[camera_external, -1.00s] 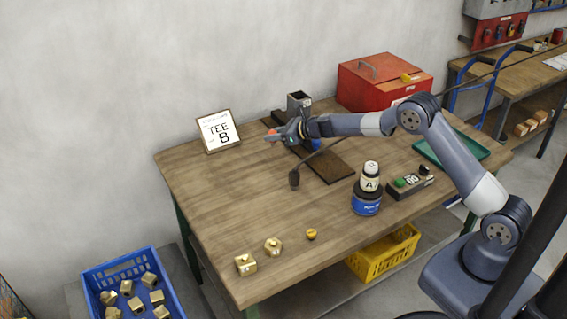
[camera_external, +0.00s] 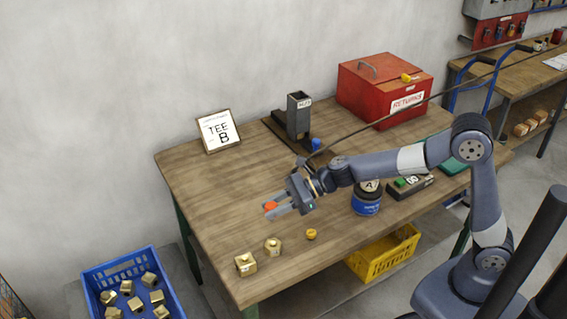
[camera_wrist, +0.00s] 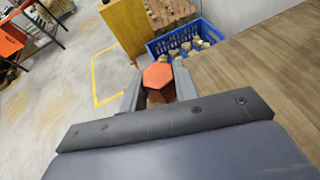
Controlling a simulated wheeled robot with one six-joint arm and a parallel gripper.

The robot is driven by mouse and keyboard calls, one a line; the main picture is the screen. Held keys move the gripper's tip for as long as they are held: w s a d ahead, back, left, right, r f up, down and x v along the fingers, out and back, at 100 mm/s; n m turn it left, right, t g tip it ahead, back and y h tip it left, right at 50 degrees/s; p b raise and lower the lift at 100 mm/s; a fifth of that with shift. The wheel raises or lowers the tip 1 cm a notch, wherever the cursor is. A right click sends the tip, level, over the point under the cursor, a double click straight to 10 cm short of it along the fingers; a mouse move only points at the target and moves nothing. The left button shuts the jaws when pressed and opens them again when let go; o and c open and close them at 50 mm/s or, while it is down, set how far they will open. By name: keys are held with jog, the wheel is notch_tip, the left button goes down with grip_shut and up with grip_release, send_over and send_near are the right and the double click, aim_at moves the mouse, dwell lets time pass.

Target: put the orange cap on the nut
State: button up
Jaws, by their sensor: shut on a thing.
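The orange cap (camera_external: 270,206) is between the fingertips of my gripper (camera_external: 277,209), held above the table. In the wrist view the cap (camera_wrist: 158,74) shows a flat hexagonal orange face, and the gripper (camera_wrist: 159,88) is shut on its sides. A brass hexagonal piece (camera_external: 273,245), likely the nut, rests on the table near the front left edge, in front of and apart from the gripper. A blockier brass piece (camera_external: 245,264) sits left of it. A small yellow-orange round piece (camera_external: 311,234) lies to its right.
A blue crate (camera_external: 126,265) of brass parts stands below the table's left end. A blue jar (camera_external: 366,203) stands under my forearm. A dark post fixture (camera_external: 298,118), the TEE B sign (camera_external: 218,131) and a red box (camera_external: 385,90) are at the back. The table's left middle is clear.

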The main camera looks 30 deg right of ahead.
notch_tip(320, 180, down, 10)
jog(key=shift+s+r+b, duration=0.1)
jog(key=shift+b, duration=0.8)
jog(key=shift+f, duration=0.2)
jog(key=o, duration=1)
jog(key=shift+c, duration=0.2)
jog(key=shift+r, duration=0.1)
jog(key=shift+r, duration=0.2)
jog(key=v, duration=1.2)
jog(key=shift+b, duration=0.35)
jog(key=shift+a, duration=0.1)
